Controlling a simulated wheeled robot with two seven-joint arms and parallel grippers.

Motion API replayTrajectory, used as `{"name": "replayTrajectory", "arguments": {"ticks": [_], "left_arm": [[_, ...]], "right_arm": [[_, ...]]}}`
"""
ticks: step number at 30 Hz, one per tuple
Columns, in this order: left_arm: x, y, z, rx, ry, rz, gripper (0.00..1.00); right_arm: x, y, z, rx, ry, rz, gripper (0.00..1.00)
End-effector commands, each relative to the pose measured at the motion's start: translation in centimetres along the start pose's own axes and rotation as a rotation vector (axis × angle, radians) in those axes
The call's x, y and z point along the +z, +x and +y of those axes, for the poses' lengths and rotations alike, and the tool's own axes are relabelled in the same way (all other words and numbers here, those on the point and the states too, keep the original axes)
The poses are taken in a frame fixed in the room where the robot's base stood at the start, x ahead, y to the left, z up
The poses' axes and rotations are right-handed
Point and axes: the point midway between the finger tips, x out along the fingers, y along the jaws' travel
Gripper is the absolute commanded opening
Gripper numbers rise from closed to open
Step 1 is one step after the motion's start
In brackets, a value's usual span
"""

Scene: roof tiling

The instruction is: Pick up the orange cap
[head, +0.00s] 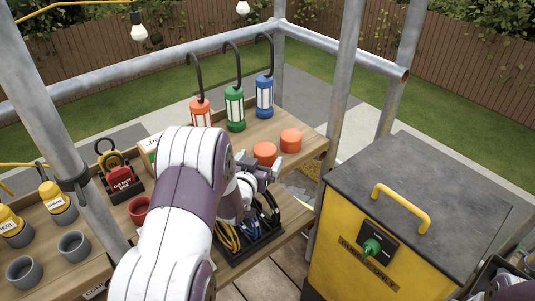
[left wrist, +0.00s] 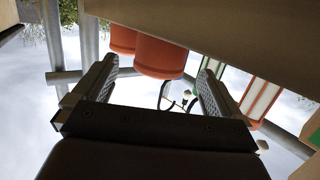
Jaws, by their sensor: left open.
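Two orange caps stand close together on the wooden shelf, a nearer one (head: 265,153) and a farther one (head: 290,140). My left gripper (head: 260,167) is open just in front of the nearer cap, its fingers pointing toward the shelf. In the left wrist view the scene is upside down, and one orange cap (left wrist: 160,57) shows beyond and between the two spread fingers (left wrist: 157,72). The second cap (left wrist: 122,40) is partly hidden behind it. Neither cap is held. My right gripper does not show; only a dark piece of my arm is at the bottom right corner.
Red, green (head: 235,108) and blue (head: 264,96) lanterns with hooks stand behind the caps. A tray of cables (head: 250,242) lies below my left arm. Metal scaffold poles (head: 345,110) rise beside the shelf. A yellow cabinet (head: 428,185) stands at the right.

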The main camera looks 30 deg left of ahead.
Motion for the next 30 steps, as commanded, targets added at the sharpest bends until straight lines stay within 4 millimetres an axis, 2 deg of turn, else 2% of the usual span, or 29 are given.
{"name": "replayTrajectory", "arguments": {"ticks": [6, 9, 16, 17, 21, 22, 30], "left_arm": [[0.4, 3.8, 0.1, 0.001, 0.001, 0.001, 0.99], [0.3, 5.1, 0.1, 0.001, 0.001, 0.0, 0.99], [0.2, 5.4, 0.0, 0.0, 0.001, 0.0, 0.99], [0.2, 5.4, 0.0, 0.0, 0.001, 0.0, 0.96], [0.2, 5.4, 0.0, 0.0, 0.001, 0.0, 0.5], [0.2, 5.4, 0.0, 0.0, 0.001, 0.0, 0.43], [0.2, 5.4, 0.0, 0.0, 0.001, -0.001, 0.43]], "right_arm": [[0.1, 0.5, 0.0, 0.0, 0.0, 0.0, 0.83], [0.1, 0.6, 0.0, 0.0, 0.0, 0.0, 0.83], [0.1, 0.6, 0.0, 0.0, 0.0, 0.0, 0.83], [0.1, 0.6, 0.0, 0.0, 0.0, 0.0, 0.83], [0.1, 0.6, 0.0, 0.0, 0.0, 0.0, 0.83], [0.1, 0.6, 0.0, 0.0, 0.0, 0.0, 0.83], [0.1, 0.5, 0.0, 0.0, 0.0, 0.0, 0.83]]}}
